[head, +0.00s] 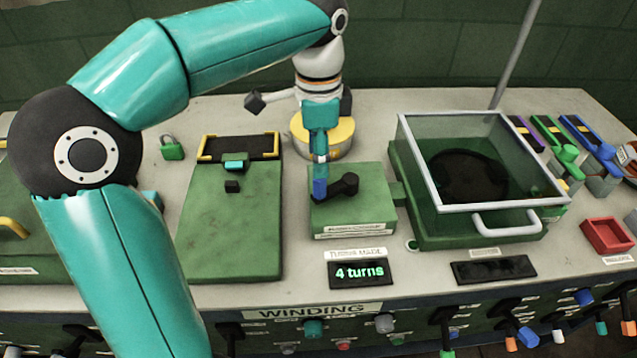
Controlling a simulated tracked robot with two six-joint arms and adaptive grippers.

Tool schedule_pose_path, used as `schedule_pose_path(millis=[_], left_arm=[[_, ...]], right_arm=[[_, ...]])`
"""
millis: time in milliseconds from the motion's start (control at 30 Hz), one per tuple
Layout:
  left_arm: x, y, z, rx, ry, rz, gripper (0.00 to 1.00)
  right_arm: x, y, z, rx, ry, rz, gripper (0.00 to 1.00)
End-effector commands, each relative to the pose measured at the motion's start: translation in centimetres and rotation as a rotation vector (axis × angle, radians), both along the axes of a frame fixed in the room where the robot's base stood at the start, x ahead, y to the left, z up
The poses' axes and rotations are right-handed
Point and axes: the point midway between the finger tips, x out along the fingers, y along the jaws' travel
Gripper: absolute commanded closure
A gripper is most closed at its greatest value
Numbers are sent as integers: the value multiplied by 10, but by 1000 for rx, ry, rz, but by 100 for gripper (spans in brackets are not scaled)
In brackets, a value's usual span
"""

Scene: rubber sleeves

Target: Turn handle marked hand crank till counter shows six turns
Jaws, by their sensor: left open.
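The hand crank sits on a green box (354,212) near the middle of the bench, with a label on its front edge. Its black crank arm (347,185) points left to a blue handle (320,189). The counter (360,273), under a "turns made" label, reads "4 turns" in green. My left gripper (301,101) is above and behind the handle, its dark fingertips spread wide apart. A narrow teal piece stands between it and the blue handle; I cannot tell whether it touches the handle. My right gripper is not in view.
A yellow round container (338,135) stands behind the crank box. A glass-lidded green box (474,230) is to the right, a green board (233,240) to the left. A green padlock (172,148) and a red tray (607,236) lie further out. Levers fill the far right.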

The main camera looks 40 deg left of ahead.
Motion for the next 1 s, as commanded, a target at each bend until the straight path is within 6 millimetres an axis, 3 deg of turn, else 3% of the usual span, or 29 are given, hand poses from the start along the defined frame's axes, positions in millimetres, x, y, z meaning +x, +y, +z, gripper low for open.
schedule_pose_path(millis=[100, 300, 767, 1000], left_arm=[[-1, 0, -27, 0, 4, 1, 46], [-1, 0, -54, 0, 1, 1, 46], [0, 0, -64, 0, 0, 0, 46], [0, 0, -64, 0, 0, 0, 86]], right_arm=[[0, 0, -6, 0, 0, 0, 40], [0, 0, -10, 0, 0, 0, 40], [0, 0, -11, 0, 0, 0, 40], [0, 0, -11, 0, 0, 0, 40]])
